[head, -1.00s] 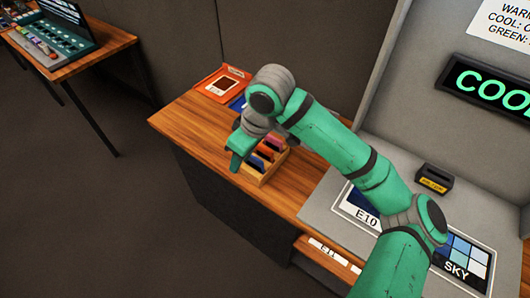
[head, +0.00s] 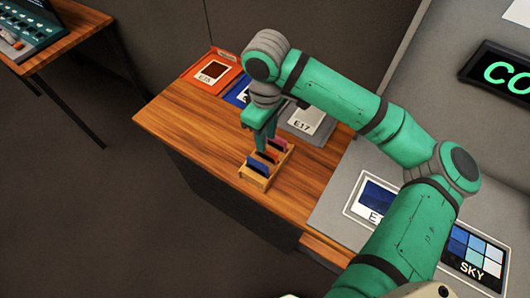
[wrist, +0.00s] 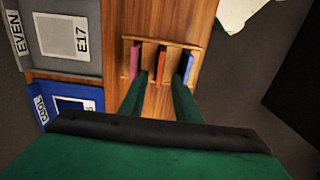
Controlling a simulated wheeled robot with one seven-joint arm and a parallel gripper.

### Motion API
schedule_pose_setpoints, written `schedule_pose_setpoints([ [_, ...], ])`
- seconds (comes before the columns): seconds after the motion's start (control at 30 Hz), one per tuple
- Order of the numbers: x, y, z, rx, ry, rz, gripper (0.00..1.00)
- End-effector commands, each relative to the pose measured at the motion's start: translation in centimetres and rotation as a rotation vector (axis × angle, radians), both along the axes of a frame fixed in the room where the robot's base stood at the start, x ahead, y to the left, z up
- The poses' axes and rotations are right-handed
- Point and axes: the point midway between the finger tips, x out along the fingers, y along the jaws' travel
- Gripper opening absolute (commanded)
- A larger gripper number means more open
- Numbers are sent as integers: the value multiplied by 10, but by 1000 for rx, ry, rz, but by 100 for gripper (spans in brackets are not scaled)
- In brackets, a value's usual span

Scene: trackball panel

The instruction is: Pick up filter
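A small wooden rack (head: 262,182) stands on the wooden table and holds upright filters: a blue one (head: 257,169), an orange one (head: 268,157) and a pink-purple one (head: 277,146). In the wrist view the pink filter (wrist: 135,62) is at left, the orange filter (wrist: 160,64) in the middle and the blue filter (wrist: 187,66) at right. My gripper (wrist: 165,76) is open over the rack, its fingers on either side of the orange filter. I cannot tell whether they touch it. In the head view my gripper (head: 264,138) points down and partly hides the rack.
Red-orange (head: 212,72), blue (head: 238,92) and grey E17 (head: 306,124) labelled trays lie behind the rack. A grey panel (head: 335,205) with colour swatches stands at right. The table's left and front parts are bare wood.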

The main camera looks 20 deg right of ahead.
Motion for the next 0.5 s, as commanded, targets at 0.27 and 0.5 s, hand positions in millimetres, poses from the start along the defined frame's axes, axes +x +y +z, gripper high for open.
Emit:
schedule_pose_setpoints([
  [0.27,0,0,-21,1,-1,0,30],
  [0.5,-1,0,-53,1,1,3,30],
])
